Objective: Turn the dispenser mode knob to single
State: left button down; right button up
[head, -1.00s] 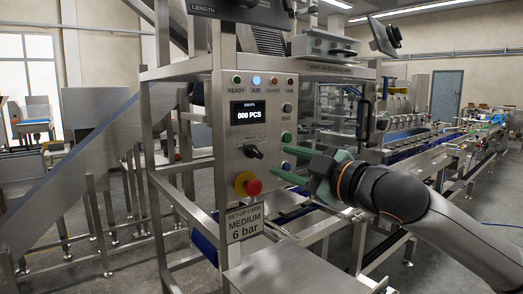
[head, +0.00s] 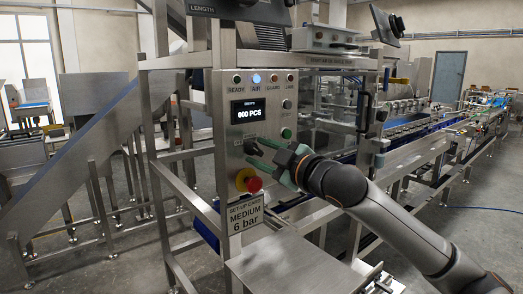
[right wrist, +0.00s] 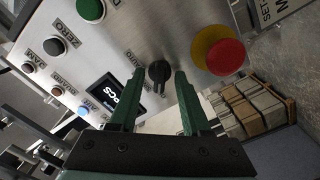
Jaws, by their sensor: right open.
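The black mode knob (right wrist: 158,72) is on the steel dispenser panel (right wrist: 150,35). In the right wrist view it sits between the two green fingertips of my right gripper (right wrist: 151,78), with a gap on each side. The gripper is open and empty, and its fingers point at the panel. In the head view my right gripper (head: 255,152) reaches the panel from the right, and the knob (head: 250,147) is partly hidden by the fingers. The display (head: 251,111) reads 000 PCS. My left gripper is not in view.
A red emergency button on a yellow base (head: 249,181) is just below the knob. A green button (head: 286,133) is up and to the right. A set-up card (head: 244,214) hangs below. A steel shelf (head: 290,262) juts out under the panel.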

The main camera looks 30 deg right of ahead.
jog(key=shift+c, duration=0.2)
grip_shut()
dwell(0.5)
